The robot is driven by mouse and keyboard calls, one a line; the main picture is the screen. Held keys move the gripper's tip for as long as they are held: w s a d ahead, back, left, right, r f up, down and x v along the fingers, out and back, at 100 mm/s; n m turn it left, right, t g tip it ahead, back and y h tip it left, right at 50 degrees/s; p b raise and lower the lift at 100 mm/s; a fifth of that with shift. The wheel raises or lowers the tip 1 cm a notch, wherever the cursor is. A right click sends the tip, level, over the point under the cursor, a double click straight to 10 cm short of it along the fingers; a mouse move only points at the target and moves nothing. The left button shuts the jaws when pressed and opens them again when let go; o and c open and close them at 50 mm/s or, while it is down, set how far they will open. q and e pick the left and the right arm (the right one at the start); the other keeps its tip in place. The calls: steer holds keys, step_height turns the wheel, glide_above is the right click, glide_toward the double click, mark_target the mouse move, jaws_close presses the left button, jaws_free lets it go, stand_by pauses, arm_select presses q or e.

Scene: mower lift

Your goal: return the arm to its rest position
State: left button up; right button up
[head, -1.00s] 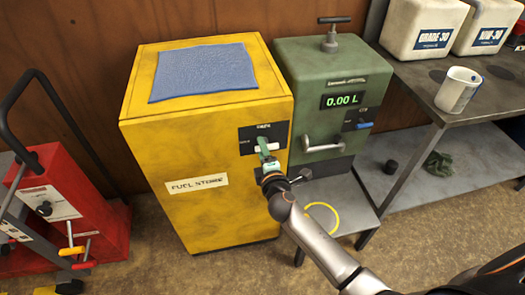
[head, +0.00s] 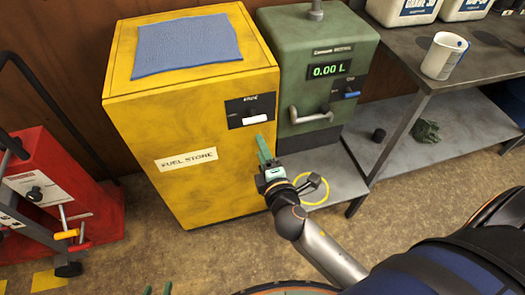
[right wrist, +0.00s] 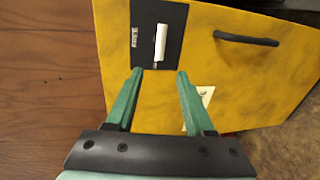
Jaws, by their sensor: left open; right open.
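My right gripper (head: 264,150) is in front of the yellow fuel store cabinet (head: 200,187), its arm coming in from the lower right. In the right wrist view its two green fingers (right wrist: 158,73) are spread, with nothing between them. Beyond the fingertips is the cabinet's black panel with a white handle (right wrist: 161,42); the handle also shows in the head view (head: 255,119). The fingers look clear of it. My left gripper (head: 158,291) shows only as two green fingertips at the bottom edge, apart and with nothing seen between them; the rest of it is out of frame.
A green dispenser (head: 318,50) reading 0.00 L stands right of the cabinet, its grey handle (head: 311,115) sticking out. A metal bench (head: 405,50) with a white cup (head: 444,56) is at right. A red machine (head: 45,180) is at left. Bare floor lies in front.

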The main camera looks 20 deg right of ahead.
steer(key=shift+s+r, duration=0.1)
steer(key=shift+s, duration=0.15)
stand_by(0.4)
steer(key=s+a+f+m+g+y+p, duration=0.1)
steer(key=s+f+m+g+y+p, duration=0.1)
steer(key=s+f+m, duration=0.3)
steer(key=s+a+f+m+g+y+p, duration=0.1)
steer(key=s+f+m+g+y+p, duration=0.1)
steer(key=s+f+m, duration=0.4)
steer(key=shift+s+f+m+g+y+p, duration=0.35)
steer(key=shift+s+m+g+p, duration=0.95)
steer(key=shift+s, duration=1.35)
steer(key=shift+r+m+b, duration=0.1)
steer(key=shift+m+b, duration=0.2)
steer(key=shift+b, duration=0.1)
